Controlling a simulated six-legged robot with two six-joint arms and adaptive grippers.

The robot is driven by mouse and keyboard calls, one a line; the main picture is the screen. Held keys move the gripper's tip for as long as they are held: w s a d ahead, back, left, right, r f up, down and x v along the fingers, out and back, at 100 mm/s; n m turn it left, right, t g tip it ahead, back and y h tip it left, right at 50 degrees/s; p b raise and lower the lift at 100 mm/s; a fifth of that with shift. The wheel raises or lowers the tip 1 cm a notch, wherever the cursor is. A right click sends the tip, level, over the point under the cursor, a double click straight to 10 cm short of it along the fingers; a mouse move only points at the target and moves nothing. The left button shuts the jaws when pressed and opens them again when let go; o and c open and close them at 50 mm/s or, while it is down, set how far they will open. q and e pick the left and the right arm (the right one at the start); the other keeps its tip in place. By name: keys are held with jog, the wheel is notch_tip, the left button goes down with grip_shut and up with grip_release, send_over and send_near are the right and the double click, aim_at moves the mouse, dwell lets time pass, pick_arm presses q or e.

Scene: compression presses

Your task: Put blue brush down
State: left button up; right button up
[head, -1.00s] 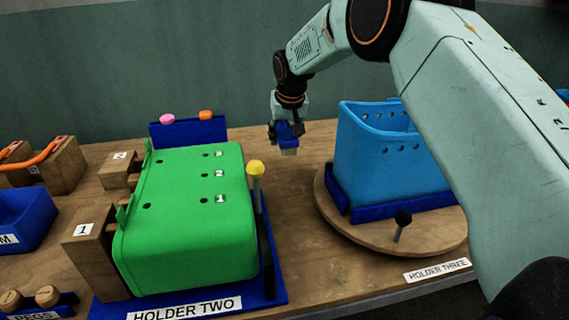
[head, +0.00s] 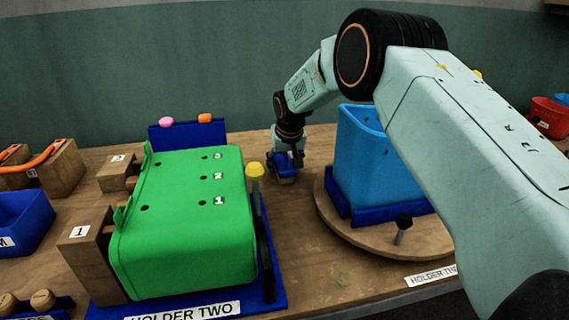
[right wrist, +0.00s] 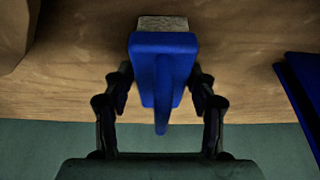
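The blue brush (head: 286,178) is low at the table, between the green holder and the light-blue bin. My right gripper (head: 286,158) is above it and shut on it. In the right wrist view, the blue brush (right wrist: 163,68) has its pale bristle end towards the top of the picture, and my right gripper's (right wrist: 162,85) dark fingers are at both sides of it, their tips partly hidden by the brush. I cannot tell whether the bristles touch the wood. My left gripper is not in view.
The green holder two (head: 180,250) stands on a blue base to the left, with a yellow-knobbed lever (head: 255,170). The light-blue bin (head: 360,165) stands on a round wooden turntable (head: 340,230) to the right. Bare wooden table lies between them, with a wall behind.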

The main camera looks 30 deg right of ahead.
jog(key=shift+o, duration=0.6)
jog(key=shift+r, duration=0.1)
jog(key=shift+w+f, duration=0.25)
jog(key=p+v, duration=0.1)
jog(key=v, duration=1.1)
jog(key=shift+s+r+p, duration=0.1)
jog(key=shift+p, duration=0.2)
